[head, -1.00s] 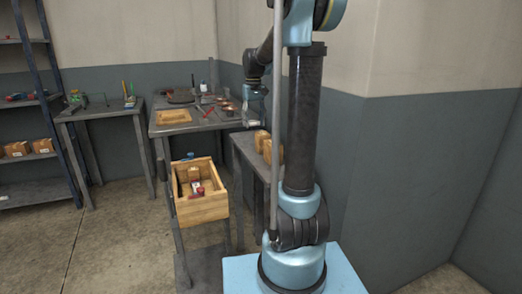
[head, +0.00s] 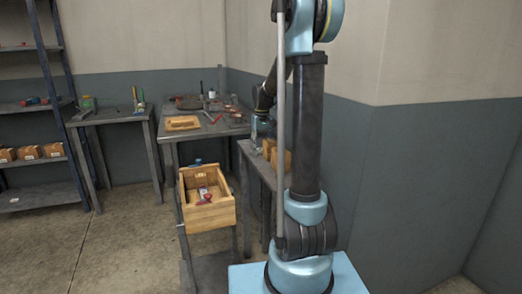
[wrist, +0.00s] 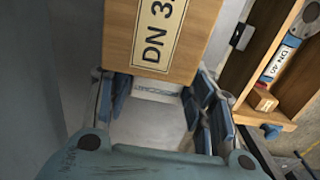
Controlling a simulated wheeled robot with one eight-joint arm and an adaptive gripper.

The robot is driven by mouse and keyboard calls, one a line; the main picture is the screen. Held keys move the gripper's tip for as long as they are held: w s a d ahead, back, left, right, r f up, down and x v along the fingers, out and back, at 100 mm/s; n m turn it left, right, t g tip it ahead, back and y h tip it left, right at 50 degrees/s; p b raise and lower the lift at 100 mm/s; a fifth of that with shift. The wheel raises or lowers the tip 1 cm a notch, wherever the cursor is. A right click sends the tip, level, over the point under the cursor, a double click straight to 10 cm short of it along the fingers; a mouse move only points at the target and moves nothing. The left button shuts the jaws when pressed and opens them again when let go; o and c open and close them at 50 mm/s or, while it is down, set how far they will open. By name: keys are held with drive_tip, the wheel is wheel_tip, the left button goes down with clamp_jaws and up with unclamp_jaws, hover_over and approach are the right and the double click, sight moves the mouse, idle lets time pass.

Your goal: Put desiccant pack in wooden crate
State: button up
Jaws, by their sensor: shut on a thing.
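My gripper (wrist: 160,110) is shut on a white desiccant pack (wrist: 158,122), with printed text on its edge, between its blue-padded fingers. In the head view my gripper (head: 262,132) is low over the narrow side table, partly behind my arm, and the pack cannot be made out. The wooden crate (head: 210,217) stands open on a stand left of my arm. It holds a red item and a few small pieces. In the wrist view a wooden wall, apparently the crate's (wrist: 262,117), lies to the right, apart from the pack.
A tan box (wrist: 152,35) marked "DN 3" lies close ahead of the fingers. Tan boxes (head: 280,158) stand on the side table (head: 250,158). A workbench (head: 205,132) behind carries a wooden tray (head: 183,123) and tools. Shelving stands at far left; the floor between is clear.

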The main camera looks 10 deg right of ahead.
drive_tip(key=o, duration=0.9)
drive_tip(key=shift+o, duration=0.2)
